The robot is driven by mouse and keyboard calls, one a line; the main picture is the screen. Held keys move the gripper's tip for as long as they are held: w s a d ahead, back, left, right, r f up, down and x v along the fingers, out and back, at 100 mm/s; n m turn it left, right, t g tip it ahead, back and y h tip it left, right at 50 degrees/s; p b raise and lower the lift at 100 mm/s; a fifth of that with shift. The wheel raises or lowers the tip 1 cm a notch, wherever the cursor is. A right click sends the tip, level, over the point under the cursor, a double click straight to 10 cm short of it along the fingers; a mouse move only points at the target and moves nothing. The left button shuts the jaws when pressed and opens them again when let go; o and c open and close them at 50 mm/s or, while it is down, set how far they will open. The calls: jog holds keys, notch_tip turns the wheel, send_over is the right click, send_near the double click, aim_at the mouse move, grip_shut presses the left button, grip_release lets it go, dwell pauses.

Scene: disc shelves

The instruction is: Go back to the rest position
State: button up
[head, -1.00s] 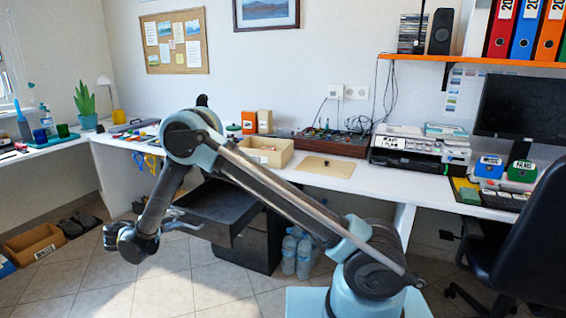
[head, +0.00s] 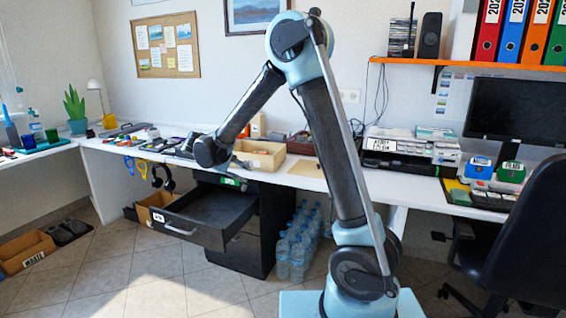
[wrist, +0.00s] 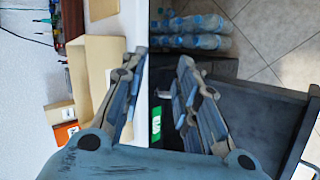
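My gripper (head: 238,166) is raised in front of the white desk's edge, above the open dark drawer (head: 183,230). In the wrist view my gripper (wrist: 164,68) has its two fingers spread apart with nothing between them, so it is open and empty. My arm stands upright from its base, bends at the top and slopes down to the left. The drawer is pulled out of the black cabinet, and its visible inside looks empty. It also shows in the wrist view (wrist: 245,115), below the right finger.
The white desk (head: 405,183) holds a wooden box (head: 262,160) and a printer (head: 398,150). Several water bottles (head: 298,245) stand beside the cabinet. A dark office chair (head: 525,225) is at the right. A waste box (head: 30,252) sits on the floor at the left.

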jog(key=s+d+r+m+g+y, duration=0.15)
jog(key=s+d, duration=0.25)
jog(key=d, duration=0.5)
jog(key=s+d+r+m+g, duration=0.1)
jog(key=s+d+r, duration=0.15)
jog(key=d, duration=0.65)
jog(key=s+d+r+m+g+y, duration=0.15)
jog(key=s+d, duration=0.25)
jog(key=d, duration=0.4)
jog(key=s+d+f+m+y, duration=0.2)
jog(key=s+d+f, duration=0.3)
jog(key=s, duration=0.6)
jog(key=s+d+f+m+g+y, duration=0.1)
jog(key=s+d+f, duration=0.4)
jog(key=s, duration=0.7)
jog(key=shift+f+m+y, duration=0.2)
jog(key=shift+m+y, duration=0.3)
jog(key=shift+m, duration=0.7)
